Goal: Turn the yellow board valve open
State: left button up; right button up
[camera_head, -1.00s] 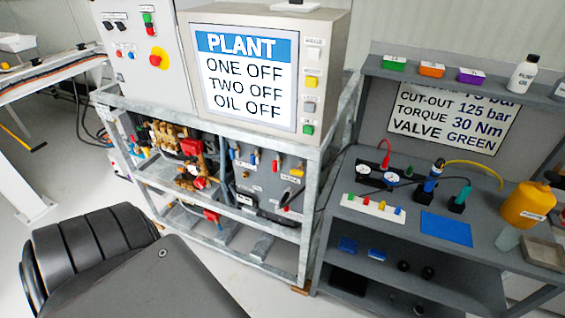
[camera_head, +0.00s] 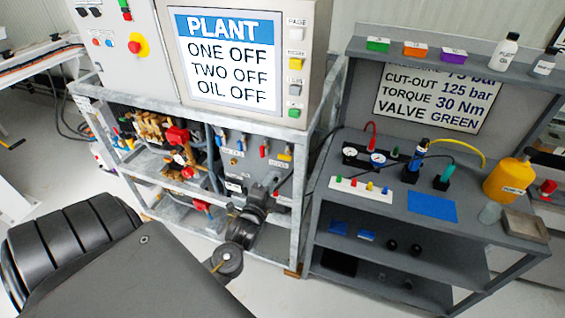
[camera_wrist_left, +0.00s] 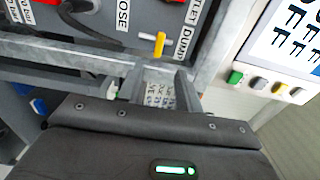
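The yellow valve handle (camera_head: 285,157) is on the grey board inside the metal frame, under the plant screen. In the left wrist view the yellow handle (camera_wrist_left: 160,44) stands roughly upright in the picture, just beyond my fingertips, beside a label reading "DUMP". My left gripper (camera_head: 272,184) is in front of the board, below the yellow handle and apart from it. In the left wrist view its two fingers (camera_wrist_left: 160,82) are spread with nothing between them; a printed label shows through the gap. My right gripper is not in view.
Red and blue handles (camera_head: 262,150) sit left of the yellow one. The galvanised frame rail (camera_head: 180,118) runs above the board. The plant screen cabinet (camera_head: 228,58) stands on top. A grey workbench (camera_head: 400,205) with gauges, plugs and a yellow jug (camera_head: 510,180) is at the right.

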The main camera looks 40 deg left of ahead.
aim_at(284, 159)
pick_arm(q)
jog(key=p+x, duration=0.2)
jog(key=x, duration=0.7)
jog(key=shift+w+a, duration=0.1)
jog(key=shift+w, duration=0.1)
jog(key=shift+w+a+f, duration=0.1)
jog(key=shift+w+a, duration=0.1)
jog(key=shift+w, duration=0.5)
grip_shut()
